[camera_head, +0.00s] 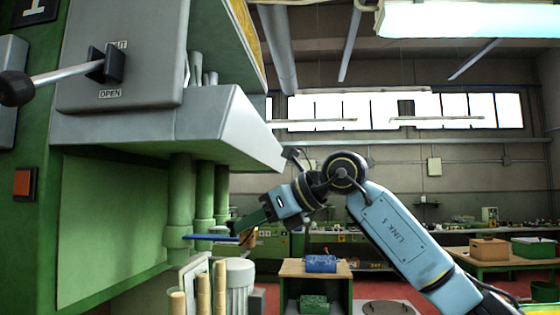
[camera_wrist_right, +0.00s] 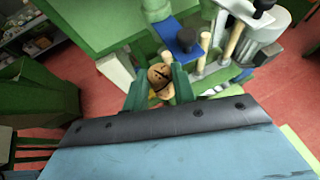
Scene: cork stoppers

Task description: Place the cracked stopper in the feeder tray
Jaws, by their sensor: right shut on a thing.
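The stopper (camera_wrist_right: 160,76) is light brown cork with a dark crack line across its end face. My right gripper (camera_wrist_right: 158,86) is shut on it, with a green finger on either side. In the head view the right gripper (camera_head: 250,234) hangs beside the green machine, and a bit of the brown stopper (camera_head: 249,239) shows at its fingertips. A flat blue tray (camera_head: 210,237) appears edge-on just left of the gripper. In the wrist view the blue tray (camera_wrist_right: 168,31) lies just beyond the stopper, with a dark round piece on it. My left gripper is not in view.
The green machine (camera_head: 110,215) with its grey overhang (camera_head: 210,125) fills the left. Tan upright columns (camera_head: 203,297) and a pale ribbed cylinder (camera_head: 239,285) stand below the tray. A bench with a blue object (camera_head: 321,264) is farther back.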

